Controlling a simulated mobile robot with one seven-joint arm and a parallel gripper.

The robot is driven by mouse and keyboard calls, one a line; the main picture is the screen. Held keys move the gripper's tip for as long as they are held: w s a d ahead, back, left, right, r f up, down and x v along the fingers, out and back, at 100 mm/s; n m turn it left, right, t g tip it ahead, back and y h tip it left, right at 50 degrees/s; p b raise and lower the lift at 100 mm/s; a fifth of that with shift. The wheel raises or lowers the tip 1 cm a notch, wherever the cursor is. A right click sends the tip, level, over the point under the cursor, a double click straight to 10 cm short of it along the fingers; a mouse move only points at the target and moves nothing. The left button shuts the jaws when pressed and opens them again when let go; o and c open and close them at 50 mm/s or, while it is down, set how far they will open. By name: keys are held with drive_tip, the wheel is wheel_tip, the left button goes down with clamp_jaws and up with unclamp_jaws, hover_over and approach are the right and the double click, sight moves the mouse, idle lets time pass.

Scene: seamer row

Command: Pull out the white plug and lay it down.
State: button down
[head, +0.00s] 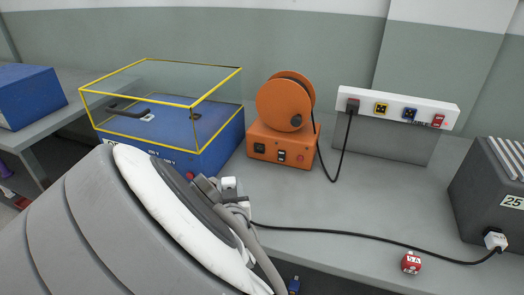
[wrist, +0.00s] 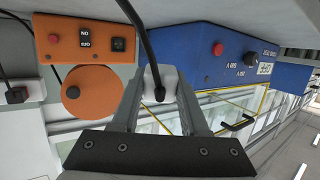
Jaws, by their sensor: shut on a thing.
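My gripper (head: 222,192) is in the middle of the head view, in front of the blue tester's right corner and above the bench. In the wrist view my gripper (wrist: 157,75) is shut on a white plug (wrist: 152,80), which sits between the two fingers. A black cord leaves the plug's near end and runs up out of that view. In the head view small white parts show at the fingers, and the plug is largely hidden. No socket face shows at the plug. A second white plug (head: 495,240) sits in the dark box at the right.
The blue tester (head: 215,140) has a yellow-framed clear cover. An orange reel unit (head: 281,150) stands behind. The dark box (head: 480,190) and a red block (head: 411,262) are right. The black cord (head: 370,238) crosses the bench. Centre-right bench is clear.

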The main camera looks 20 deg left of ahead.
drive_tip(key=shift+f+b, duration=2.5)
drive_tip(key=shift+f, duration=0.7)
drive_tip(key=shift+c, duration=1.7)
unclamp_jaws()
drive_tip(key=shift+s+d+r, duration=0.1)
